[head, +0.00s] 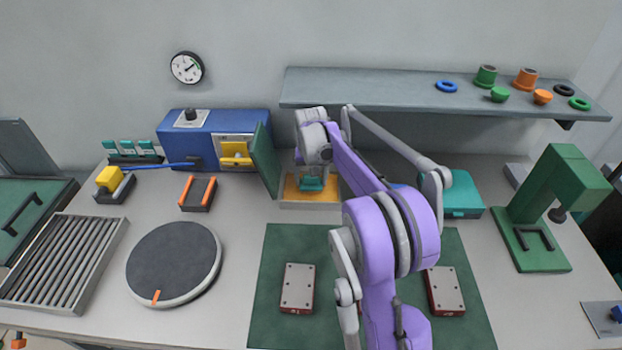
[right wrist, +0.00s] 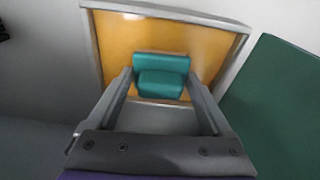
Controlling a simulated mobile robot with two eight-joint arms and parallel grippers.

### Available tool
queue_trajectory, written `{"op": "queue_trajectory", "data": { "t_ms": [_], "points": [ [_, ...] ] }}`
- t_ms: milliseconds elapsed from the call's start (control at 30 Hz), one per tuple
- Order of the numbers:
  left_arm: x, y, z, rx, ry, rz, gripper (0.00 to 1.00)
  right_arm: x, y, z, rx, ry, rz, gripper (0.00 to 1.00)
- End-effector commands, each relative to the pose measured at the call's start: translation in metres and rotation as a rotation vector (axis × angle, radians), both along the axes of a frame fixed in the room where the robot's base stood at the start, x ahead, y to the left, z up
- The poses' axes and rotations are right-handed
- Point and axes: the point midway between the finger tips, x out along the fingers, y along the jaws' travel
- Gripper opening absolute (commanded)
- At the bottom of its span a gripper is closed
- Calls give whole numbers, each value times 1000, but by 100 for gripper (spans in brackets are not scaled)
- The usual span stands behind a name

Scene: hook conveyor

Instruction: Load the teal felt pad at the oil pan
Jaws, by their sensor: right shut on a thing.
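The teal felt pad (head: 311,184) is a small teal block, at the oil pan in the head view; it also shows in the right wrist view (right wrist: 162,64). The oil pan (head: 328,205) is a shallow grey-rimmed tray with an orange-yellow inside, and it fills the upper right wrist view (right wrist: 115,45). My right gripper (right wrist: 160,85) is shut on the pad, one finger on each side, over the pan. I cannot tell whether the pad touches the oil. In the head view my right arm hides part of the pan's right side. My left gripper is out of view.
A blue box (head: 225,125) with an open green door (head: 264,160) stands just left of the pan. A rack of teal pieces (head: 135,158) is at the back left. A green mat (head: 275,255) with metal blocks lies in front. A shelf (head: 390,95) hangs above.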

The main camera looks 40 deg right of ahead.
Motion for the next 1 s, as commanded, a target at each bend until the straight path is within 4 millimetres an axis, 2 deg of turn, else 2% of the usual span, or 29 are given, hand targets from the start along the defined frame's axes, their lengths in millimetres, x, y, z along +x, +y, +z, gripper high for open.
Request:
{"op": "queue_trajectory", "data": {
  "t_ms": [600,1000],
  "points": [
    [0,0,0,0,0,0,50,0,0,0,1,2,0,40],
    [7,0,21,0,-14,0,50,1,0,31,1,-1,0,40]
  ]
}}
